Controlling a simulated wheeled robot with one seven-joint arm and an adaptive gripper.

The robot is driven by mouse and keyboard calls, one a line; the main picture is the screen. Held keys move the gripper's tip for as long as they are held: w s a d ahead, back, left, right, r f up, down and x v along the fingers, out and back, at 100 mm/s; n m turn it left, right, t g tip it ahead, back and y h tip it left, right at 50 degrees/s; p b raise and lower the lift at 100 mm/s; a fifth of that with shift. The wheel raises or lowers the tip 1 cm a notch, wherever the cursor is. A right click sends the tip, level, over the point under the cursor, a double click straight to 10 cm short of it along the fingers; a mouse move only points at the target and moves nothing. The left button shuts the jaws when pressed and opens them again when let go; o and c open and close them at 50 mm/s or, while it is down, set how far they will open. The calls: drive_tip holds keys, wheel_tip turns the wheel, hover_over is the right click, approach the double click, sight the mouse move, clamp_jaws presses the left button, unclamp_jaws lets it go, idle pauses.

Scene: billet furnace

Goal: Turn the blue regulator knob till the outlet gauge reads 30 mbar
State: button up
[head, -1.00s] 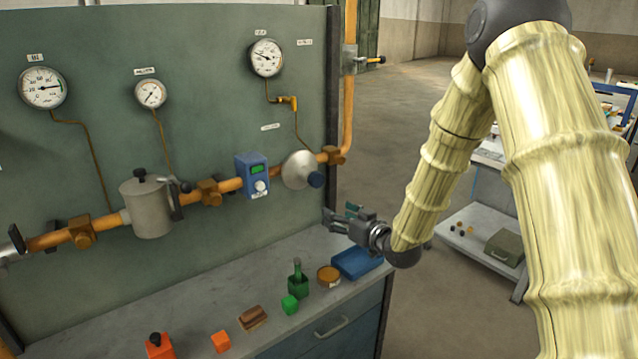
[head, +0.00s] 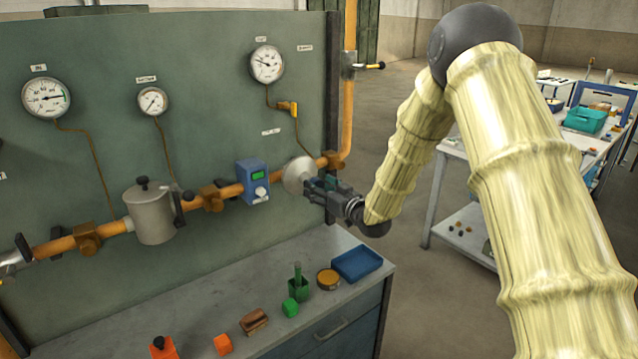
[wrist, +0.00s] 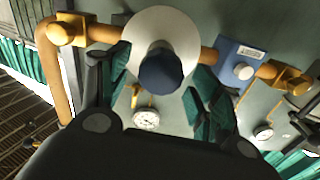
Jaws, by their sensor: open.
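The blue regulator knob (wrist: 160,72) sticks out of the round pale regulator body (wrist: 172,24) in the wrist view. In the head view the body (head: 297,172) shows on the orange pipe, with the knob hidden behind my gripper. My gripper (head: 312,185) is at the regulator. In the wrist view its open fingers (wrist: 160,95) stand on either side of the knob; I cannot tell whether they touch it. The outlet gauge is probably the upper right dial (head: 266,64), joined by a thin tube towards the regulator; its reading is too small to tell.
A blue box with a green display (head: 253,181) sits on the pipe left of the regulator. A yellow-handled valve (head: 288,107) is above. The bench below holds a blue tray (head: 357,264), a round tin (head: 328,279) and several small blocks.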

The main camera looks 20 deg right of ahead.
drive_tip(key=shift+w+a, duration=0.2)
drive_tip(key=shift+w, duration=0.35)
drive_tip(key=c, duration=1)
drive_tip(key=shift+m, duration=0.3)
drive_tip(key=m+b, duration=0.1)
drive_tip(key=m, duration=0.1)
drive_tip(key=m+b, duration=0.1)
drive_tip(key=m, duration=0.2)
drive_tip(key=shift+d+f, duration=0.1)
drive_tip(key=shift+d, duration=0.1)
drive_tip(key=m+b, duration=0.3)
drive_tip(key=m, duration=0.3)
